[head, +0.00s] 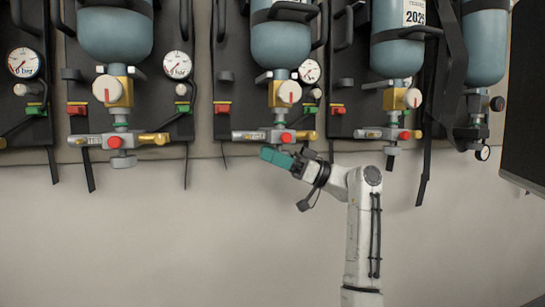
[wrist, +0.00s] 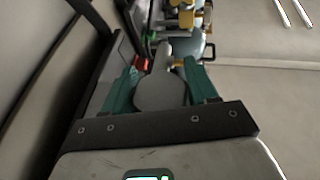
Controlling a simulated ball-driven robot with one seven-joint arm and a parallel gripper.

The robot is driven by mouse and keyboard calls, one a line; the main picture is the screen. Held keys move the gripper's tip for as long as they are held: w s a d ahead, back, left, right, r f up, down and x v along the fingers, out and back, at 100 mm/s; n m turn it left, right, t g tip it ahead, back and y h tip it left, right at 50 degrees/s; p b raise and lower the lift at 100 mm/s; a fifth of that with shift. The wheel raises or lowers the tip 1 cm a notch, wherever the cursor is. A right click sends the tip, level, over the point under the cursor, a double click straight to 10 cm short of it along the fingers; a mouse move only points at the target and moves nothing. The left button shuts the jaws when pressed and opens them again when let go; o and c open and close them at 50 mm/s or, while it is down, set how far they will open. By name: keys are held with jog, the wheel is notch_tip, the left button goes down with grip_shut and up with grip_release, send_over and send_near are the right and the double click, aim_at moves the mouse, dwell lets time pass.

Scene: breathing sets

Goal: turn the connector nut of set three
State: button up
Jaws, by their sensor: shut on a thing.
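The breathing set (head: 281,45) in the middle of the head view hangs on the wall, with a yellow block, a white knob and a red button (head: 286,138) below its cylinder. My gripper (head: 276,156) has green fingers and is right under this set's bottom fitting. In the wrist view, a grey rounded nut (wrist: 160,93) sits between the two green fingers, and my gripper (wrist: 160,80) is shut on it. The head view hides this nut behind the fingers. I cannot read a set number.
A similar set (head: 115,35) hangs to the left, with its grey nut (head: 123,161) showing at the bottom. Another set (head: 397,50) hangs to the right. Black straps dangle below the sets. A dark panel (head: 527,100) stands at the far right. The wall below is bare.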

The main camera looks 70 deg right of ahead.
jog(key=o, duration=1)
jog(key=shift+c, duration=0.2)
jog(key=v, duration=1.1)
jog(key=shift+w, duration=0.1)
